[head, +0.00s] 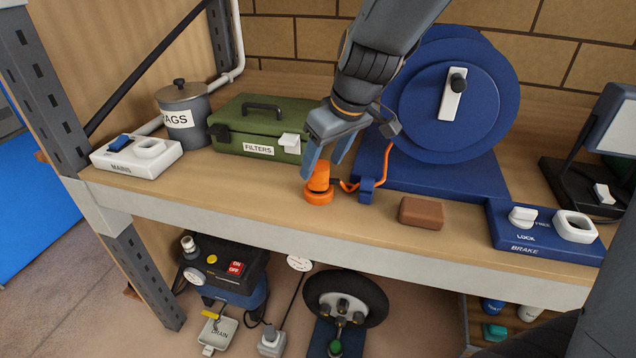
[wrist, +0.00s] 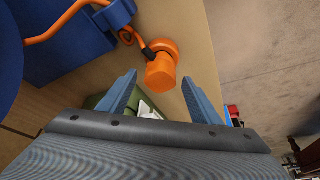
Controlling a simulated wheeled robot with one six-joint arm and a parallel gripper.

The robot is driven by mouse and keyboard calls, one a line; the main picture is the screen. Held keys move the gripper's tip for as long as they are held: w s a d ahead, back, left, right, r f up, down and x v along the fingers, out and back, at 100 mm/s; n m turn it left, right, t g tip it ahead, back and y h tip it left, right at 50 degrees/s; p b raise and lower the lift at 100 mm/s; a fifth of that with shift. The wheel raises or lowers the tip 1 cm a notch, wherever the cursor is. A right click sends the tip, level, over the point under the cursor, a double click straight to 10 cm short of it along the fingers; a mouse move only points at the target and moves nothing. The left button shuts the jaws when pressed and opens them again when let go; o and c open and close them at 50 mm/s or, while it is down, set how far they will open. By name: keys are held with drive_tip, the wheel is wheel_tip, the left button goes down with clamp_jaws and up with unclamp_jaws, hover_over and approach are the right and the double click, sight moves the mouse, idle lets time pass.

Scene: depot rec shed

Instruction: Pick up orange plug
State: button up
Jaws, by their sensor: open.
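The orange plug (head: 319,183) stands on the wooden shelf near its front edge, with its wider round end down. An orange cord (head: 349,186) runs from it through a blue clip (head: 366,190) toward the reel. My gripper (head: 328,165) is open just above and around the plug's upper part in the head view. In the wrist view the plug (wrist: 161,70) lies ahead, roughly between and beyond the two blue-grey fingertips (wrist: 160,90). I cannot tell whether a finger touches it.
A large blue reel (head: 420,110) stands behind on the right. A green FILTERS box (head: 235,128) is at the left. A brown block (head: 421,212) and a blue BRAKE panel (head: 510,240) lie to the right. The shelf's front edge (head: 250,222) is close.

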sight(321, 166)
drive_tip(key=shift+p+x, duration=0.4)
drive_tip(key=shift+x, duration=1.85)
drive_tip(key=shift+s, duration=0.15)
drive_tip(key=c, duration=1.1)
wheel_tip(321, 166, up, 10)
drive_tip(key=shift+b, duration=0.55)
